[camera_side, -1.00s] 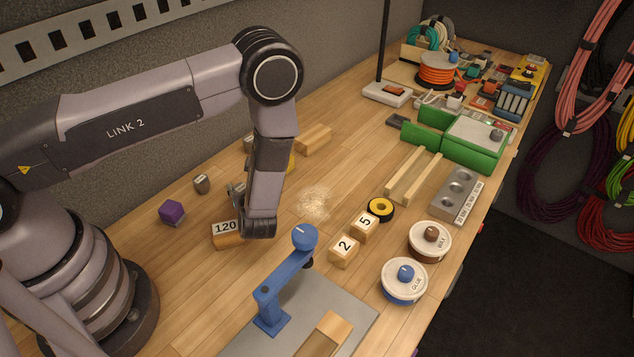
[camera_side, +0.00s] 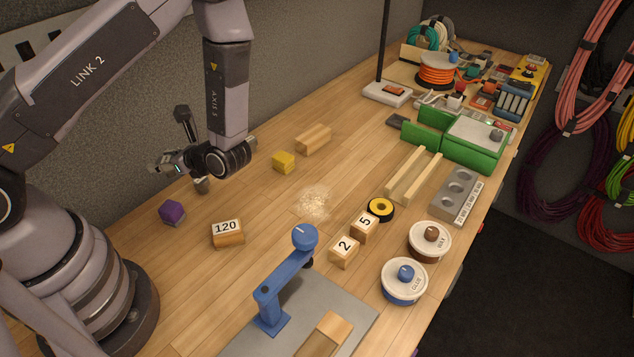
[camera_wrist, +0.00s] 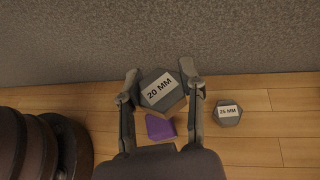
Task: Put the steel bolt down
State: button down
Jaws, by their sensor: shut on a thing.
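The steel bolt (camera_wrist: 162,92) is a grey hexagonal piece with a white "20 MM" label. My gripper (camera_wrist: 160,76) is shut on it, one finger on each side. In the side view my gripper (camera_side: 163,167) is at the back left near the wall, above the table, and the held bolt is hard to make out there. A second grey hexagonal piece labelled "25 MM" (camera_wrist: 228,116) stands on the table to the right in the wrist view; it also shows in the side view (camera_side: 202,186), partly hidden by my gripper.
A purple block (camera_side: 172,212) lies close by, left of the "25 MM" piece. A wooden "120" block (camera_side: 227,233), a yellow block (camera_side: 283,161) and a wooden block (camera_side: 313,138) stand further right. Bare table (camera_side: 245,195) lies between them. The grey wall (camera_wrist: 160,35) is close behind.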

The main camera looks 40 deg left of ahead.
jog(key=s+d+n+g+h, duration=0.2)
jog(key=s+n+g+h, duration=0.3)
jog(key=s+n+g, duration=0.4)
jog(key=s+d+r+n+g+h, duration=0.1)
jog(key=s+d+n+g+h, duration=0.1)
jog(key=s+d+n+h, duration=0.45)
jog(key=n+t+h, duration=1.2)
jog(key=n+h, duration=0.3)
jog(key=n, duration=0.2)
send_over(280, 244)
jog(key=f, duration=0.8)
jog(key=shift+s+a+f, duration=0.1)
jog(key=shift+s+a, duration=0.1)
jog(key=shift+s, duration=0.15)
jog(key=shift+w+d+f, duration=0.1)
jog(key=shift+w+f, duration=0.05)
jog(key=shift+f, duration=0.05)
jog(key=shift+w+f, duration=0.15)
jog(key=shift+f, duration=0.75)
jog(key=shift+w+f, duration=0.1)
jog(key=shift+f, duration=0.8)
jog(key=shift+f, duration=0.15)
